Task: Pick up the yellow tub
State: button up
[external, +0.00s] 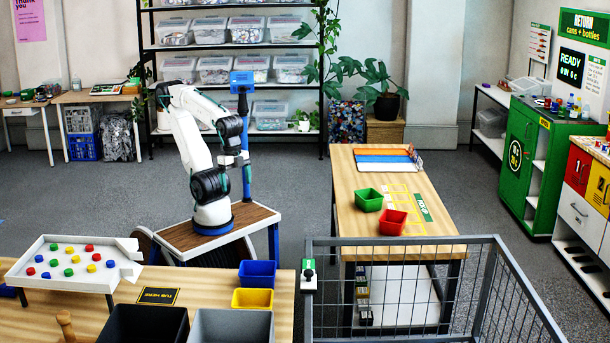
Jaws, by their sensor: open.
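The yellow tub (252,299) is a small open box on the wooden table at the front left. It stands upright just in front of a blue tub (257,274) and behind a grey bin. My gripper (245,176) hangs over the right side of my base, well above and behind the yellow tub. It is open and nothing shows in it. Its fingers are small in this view.
A grey bin (232,326) and a black bin (142,325) stand at the front table edge. A white tray (72,283) of coloured caps is at left. A wire fence (420,285) stands right of this table. Another table holds green (368,200) and red tubs (392,223).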

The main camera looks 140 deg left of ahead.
jog(key=w+d+r+n, duration=0.1)
jog(key=w+d+r, duration=0.1)
jog(key=w, duration=0.5)
jog(key=w+d+r+n, duration=0.1)
jog(key=w+d+r, duration=0.1)
jog(key=w, duration=0.4)
jog(key=n+g, duration=0.1)
jog(key=n, duration=0.6)
send_over(253, 305)
jog(key=w+d, duration=0.3)
notch_tip(253, 305, down, 17)
jog(key=shift+w+d+f, duration=0.1)
jog(key=shift+w+f, duration=0.05)
jog(key=shift+f, duration=0.55)
jog(key=f, duration=0.5)
jog(key=shift+a+f, duration=0.3)
jog(key=c, duration=0.8)
